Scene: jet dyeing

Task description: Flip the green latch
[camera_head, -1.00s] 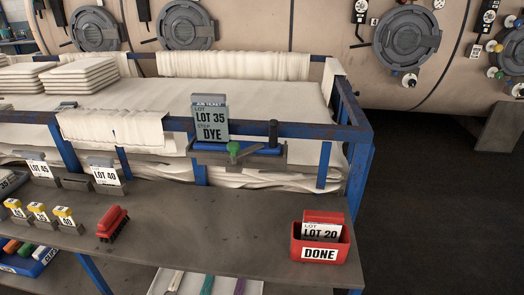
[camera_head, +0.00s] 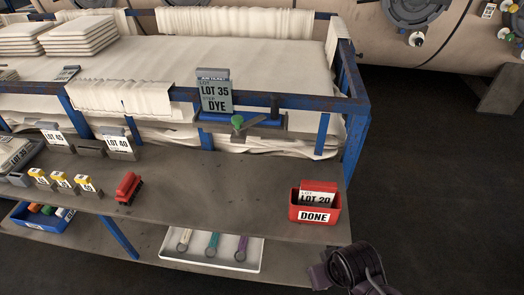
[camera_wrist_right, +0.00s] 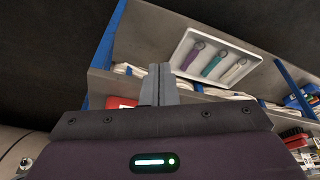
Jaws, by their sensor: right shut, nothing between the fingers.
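The green latch (camera_head: 237,121) is a small green knob on a grey metal bar. It sits at the front of a blue holder (camera_head: 214,117) on the cart's top rail, below the LOT 35 DYE ticket (camera_head: 214,92). Part of my right arm shows at the bottom right of the head view, well below and to the right of the latch. In the right wrist view my right gripper (camera_wrist_right: 161,72) has its two grey fingers together, with nothing between them. The latch is not seen in that view. My left gripper is not in view.
A red DONE bin (camera_head: 314,215) holds a LOT 20 card at the shelf's right end. A red brush (camera_head: 128,187) lies on the grey shelf (camera_head: 215,190). A white tray (camera_head: 255,262) with several coloured-handled tools is on the lower shelf. Dark floor is clear at right.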

